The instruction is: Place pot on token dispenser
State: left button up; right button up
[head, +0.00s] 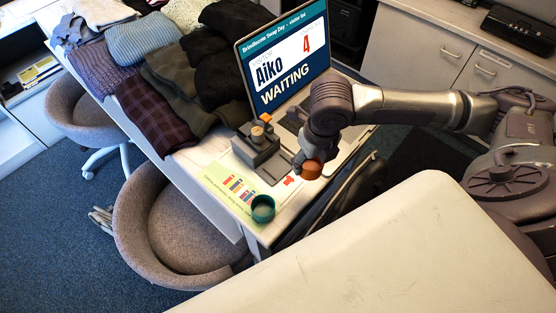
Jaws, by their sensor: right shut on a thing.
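A small terracotta-coloured pot (311,170) is in my right gripper (304,160), which is shut on it. The gripper and pot are over the desk's right part, in front of the laptop and to the right of the token dispenser. I take the dark grey stepped block (256,150) on the desk to be the token dispenser. It has small orange pieces on top. The pot appears apart from it. The gripper and arm hide part of the pot and the laptop. My left gripper is not in view.
A laptop (287,62) reading "Aiko 4 WAITING" stands behind the dispenser. Folded clothes (152,113) cover the desk's left part. Grey chairs (180,235) stand against the desk.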

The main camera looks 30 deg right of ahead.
jog(key=p, duration=0.1)
send_over(276, 164)
jog(key=f, duration=0.6)
jog(key=shift+s+a+f, duration=0.1)
jog(key=shift+s+f, duration=0.2)
jog(key=shift+f, duration=0.05)
notch_tip(276, 164, down, 4)
jog(key=shift+r+p, duration=0.1)
jog(key=shift+p, duration=0.25)
jog(key=shift+f, duration=0.25)
jog(key=o, duration=1.2)
jog(key=shift+o, duration=0.2)
notch_tip(276, 164, up, 12)
jog(key=s, duration=0.1)
jog(key=shift+s, duration=0.2)
